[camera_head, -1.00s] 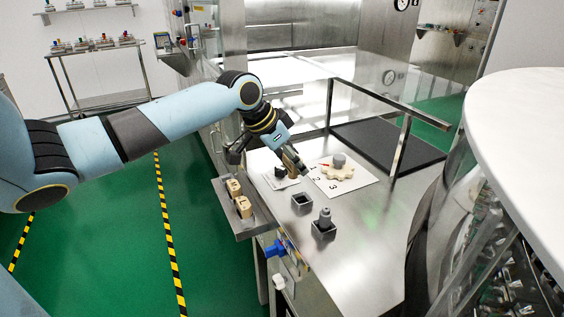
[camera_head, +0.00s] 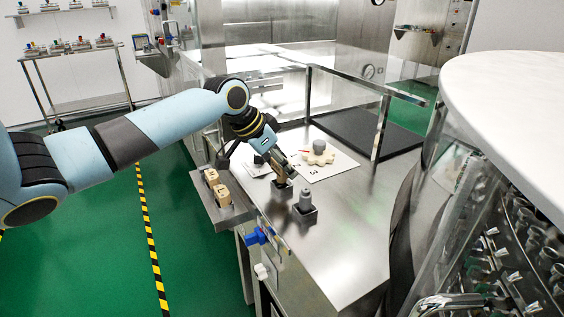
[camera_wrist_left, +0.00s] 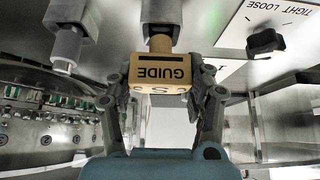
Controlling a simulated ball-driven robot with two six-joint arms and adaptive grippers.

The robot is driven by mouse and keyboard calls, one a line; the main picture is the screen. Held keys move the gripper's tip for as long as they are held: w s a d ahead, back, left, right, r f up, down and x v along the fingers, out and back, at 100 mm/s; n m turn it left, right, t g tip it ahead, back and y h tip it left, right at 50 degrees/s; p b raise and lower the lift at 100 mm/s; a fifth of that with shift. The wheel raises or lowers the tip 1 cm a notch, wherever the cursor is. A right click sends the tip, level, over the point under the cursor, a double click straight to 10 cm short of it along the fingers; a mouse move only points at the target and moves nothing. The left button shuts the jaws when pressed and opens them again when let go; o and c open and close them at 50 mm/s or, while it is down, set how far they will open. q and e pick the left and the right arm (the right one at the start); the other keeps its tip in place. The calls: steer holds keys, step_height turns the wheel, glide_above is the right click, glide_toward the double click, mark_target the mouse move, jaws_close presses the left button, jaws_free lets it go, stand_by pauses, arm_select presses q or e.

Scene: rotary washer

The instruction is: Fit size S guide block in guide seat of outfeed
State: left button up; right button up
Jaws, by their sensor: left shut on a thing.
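My left gripper (camera_head: 281,172) is over the steel table and shut on a tan block lettered GUIDE and S. In the left wrist view, the guide block (camera_wrist_left: 160,73) sits between the two fingers (camera_wrist_left: 163,92), with its lettering upside down. Its narrower tan end points at a square grey seat (camera_wrist_left: 148,14). In the head view the block (camera_head: 282,188) is at the guide seat (camera_head: 284,196), partly hidden by the gripper. I cannot tell whether its end is inside the seat or just above it. My right gripper is not in view.
A second square seat beside it holds a grey post (camera_head: 305,200). Two tan blocks (camera_head: 217,187) stand on a side shelf (camera_head: 208,207). A white card with a cream star wheel (camera_head: 319,154) and a black knob (camera_wrist_left: 266,42) are close by. A steel rail (camera_head: 378,128) stands behind.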

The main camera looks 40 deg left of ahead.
arm_select(q)
steer(key=shift+f, duration=0.75)
steer(key=shift+f+b, duration=0.45)
steer(key=shift+f, duration=0.05)
steer(key=o, duration=1.2)
steer(key=shift+o, duration=0.2)
steer(key=v, duration=1.2)
